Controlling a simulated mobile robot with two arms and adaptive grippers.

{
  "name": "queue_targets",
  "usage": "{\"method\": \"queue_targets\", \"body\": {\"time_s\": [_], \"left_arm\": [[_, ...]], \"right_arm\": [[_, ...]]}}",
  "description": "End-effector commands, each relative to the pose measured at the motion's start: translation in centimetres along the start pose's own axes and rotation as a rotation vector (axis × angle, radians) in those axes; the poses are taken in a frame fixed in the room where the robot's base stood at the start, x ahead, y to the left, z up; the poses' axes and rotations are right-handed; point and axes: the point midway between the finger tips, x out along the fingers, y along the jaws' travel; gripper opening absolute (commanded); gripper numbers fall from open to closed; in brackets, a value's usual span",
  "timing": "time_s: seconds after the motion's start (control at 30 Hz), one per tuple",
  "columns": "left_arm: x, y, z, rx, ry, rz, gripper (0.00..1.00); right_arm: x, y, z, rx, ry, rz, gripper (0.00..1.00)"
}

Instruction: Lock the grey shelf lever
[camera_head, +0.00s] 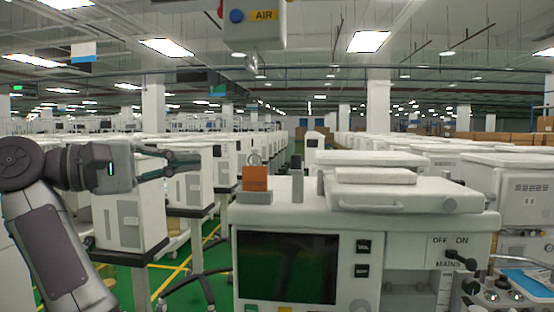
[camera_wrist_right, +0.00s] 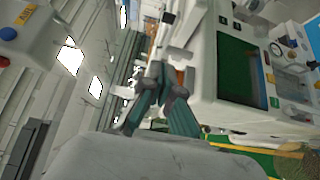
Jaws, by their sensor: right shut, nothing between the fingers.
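I cannot tell for certain which part is the grey shelf lever. On top of the near cart (camera_head: 410,240), a short grey upright post (camera_head: 297,186) stands beside an orange block (camera_head: 255,180) with a grey loop above it. My left gripper is out of view.
The near cart carries a dark screen (camera_head: 287,267) and an ON/OFF mains switch (camera_head: 460,258). A hanging AIR unit (camera_head: 252,25) is overhead. Rows of white carts fill the background, with white cabinets (camera_head: 130,215) close on the left. A green floor aisle (camera_head: 210,250) lies between.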

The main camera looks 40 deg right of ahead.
Motion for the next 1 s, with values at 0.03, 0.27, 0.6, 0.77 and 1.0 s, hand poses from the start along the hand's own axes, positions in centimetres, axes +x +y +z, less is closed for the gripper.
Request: {"method": "queue_targets", "body": {"time_s": [0.03, 0.27, 0.6, 0.77, 1.0], "left_arm": [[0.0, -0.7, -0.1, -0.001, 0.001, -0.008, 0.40], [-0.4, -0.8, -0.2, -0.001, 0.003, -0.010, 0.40], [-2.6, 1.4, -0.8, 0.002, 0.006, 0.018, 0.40], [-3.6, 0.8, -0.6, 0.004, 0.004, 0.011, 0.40], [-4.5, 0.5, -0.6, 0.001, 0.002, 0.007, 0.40]], "right_arm": [[0.0, 0.0, 0.0, -0.001, -0.001, 0.000, 0.00], [1.6, 0.1, -0.1, 0.000, -0.004, -0.002, 0.00], [8.6, 0.3, 0.0, -0.001, -0.006, 0.001, 0.00], [11.0, 0.3, 0.8, 0.000, -0.003, 0.002, 0.00], [12.6, 0.1, 2.5, -0.003, -0.002, 0.003, 0.00]]}}
